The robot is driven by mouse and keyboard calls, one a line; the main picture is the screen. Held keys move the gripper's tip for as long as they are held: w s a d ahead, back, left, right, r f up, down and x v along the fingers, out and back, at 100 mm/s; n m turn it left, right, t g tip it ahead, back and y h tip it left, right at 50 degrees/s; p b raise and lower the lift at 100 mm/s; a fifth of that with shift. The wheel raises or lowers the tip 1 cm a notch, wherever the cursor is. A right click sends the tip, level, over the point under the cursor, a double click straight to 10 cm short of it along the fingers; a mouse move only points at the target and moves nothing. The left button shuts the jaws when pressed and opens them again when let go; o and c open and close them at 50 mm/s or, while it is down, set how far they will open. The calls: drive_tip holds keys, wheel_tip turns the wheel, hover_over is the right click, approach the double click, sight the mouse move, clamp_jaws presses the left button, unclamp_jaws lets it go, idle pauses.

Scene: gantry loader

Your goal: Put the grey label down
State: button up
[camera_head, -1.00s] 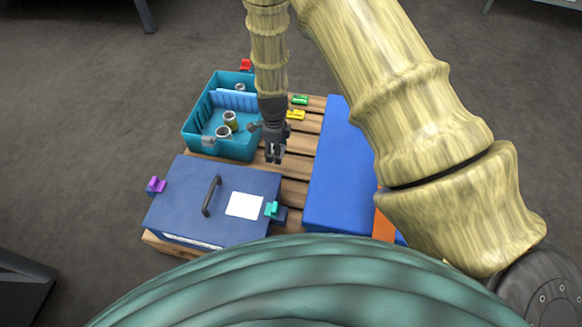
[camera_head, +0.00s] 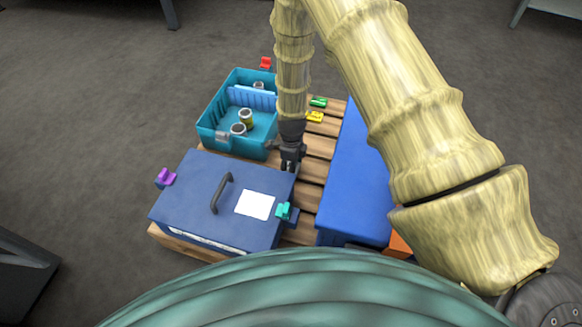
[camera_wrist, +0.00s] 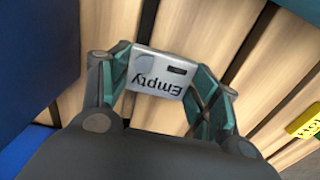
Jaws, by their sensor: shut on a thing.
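The grey label (camera_wrist: 157,73) shows in the wrist view, a small flat piece with the word "Empty" upside down. My gripper (camera_wrist: 155,88) is shut on it, one green-black finger at each side. Planks show beyond it; I cannot tell whether it touches them. In the head view my gripper (camera_head: 290,163) is over the wooden pallet (camera_head: 315,170), by the far right corner of the dark blue lidded box (camera_head: 190,190). The label cannot be made out there.
A teal bin (camera_head: 215,132) with several cans stands at the far left. A yellow label (camera_head: 314,117) and a green one (camera_head: 318,102) lie on the planks. A large blue box (camera_head: 355,190) stands right. Purple (camera_head: 166,177) and teal (camera_head: 284,211) clips flank the lidded box.

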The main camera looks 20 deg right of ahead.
drive_tip(key=o, duration=0.9)
drive_tip(key=shift+f, duration=0.15)
wheel_tip(320, 180, up, 12)
drive_tip(key=p, duration=0.5)
drive_tip(key=shift+p, duration=0.35)
